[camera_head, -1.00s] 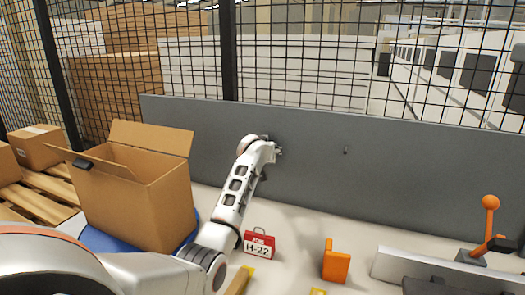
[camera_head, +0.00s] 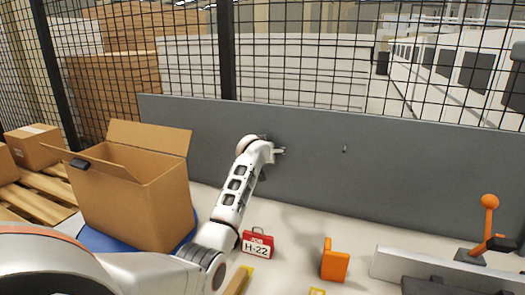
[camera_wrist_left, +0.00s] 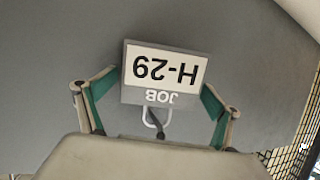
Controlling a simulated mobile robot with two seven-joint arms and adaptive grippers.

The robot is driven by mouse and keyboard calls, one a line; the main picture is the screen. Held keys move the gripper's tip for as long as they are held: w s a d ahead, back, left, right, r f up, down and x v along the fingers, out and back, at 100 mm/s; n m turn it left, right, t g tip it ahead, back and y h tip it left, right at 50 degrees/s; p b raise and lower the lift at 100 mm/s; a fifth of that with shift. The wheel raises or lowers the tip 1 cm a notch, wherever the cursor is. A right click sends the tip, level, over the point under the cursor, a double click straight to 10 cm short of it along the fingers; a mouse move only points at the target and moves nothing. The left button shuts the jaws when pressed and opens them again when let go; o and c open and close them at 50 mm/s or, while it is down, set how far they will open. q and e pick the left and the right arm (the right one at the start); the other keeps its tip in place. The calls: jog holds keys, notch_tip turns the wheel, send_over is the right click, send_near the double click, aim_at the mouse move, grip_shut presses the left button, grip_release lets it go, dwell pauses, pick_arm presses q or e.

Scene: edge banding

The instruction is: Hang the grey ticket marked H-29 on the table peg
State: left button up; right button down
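The grey ticket marked H-29 (camera_wrist_left: 160,75) appears upside down in the left wrist view, in front of the grey panel, with its wire loop (camera_wrist_left: 156,120) toward the gripper body. A dark peg-like piece shows at the loop; I cannot tell whether the loop bears on it. My left gripper (camera_wrist_left: 160,80) is open, its green-padded fingers on either side of the ticket with no clear grip. In the head view my left gripper (camera_head: 280,151) is against the upright panel (camera_head: 310,180), and the ticket is not visible. A small peg (camera_head: 345,149) stands bare to its right. My right gripper is not in view.
A red ticket marked H-22 (camera_head: 258,243) stands on the pale table (camera_head: 300,225). An orange block (camera_head: 334,262) is to its right. An open cardboard box (camera_head: 140,200) stands left, and an orange-knobbed lever (camera_head: 489,215) is at right. Mesh fencing rises behind the panel.

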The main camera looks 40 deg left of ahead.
pick_arm(q)
jog(key=shift+r, duration=0.1)
jog(key=v, duration=1.2)
jog(key=shift+s, duration=0.1)
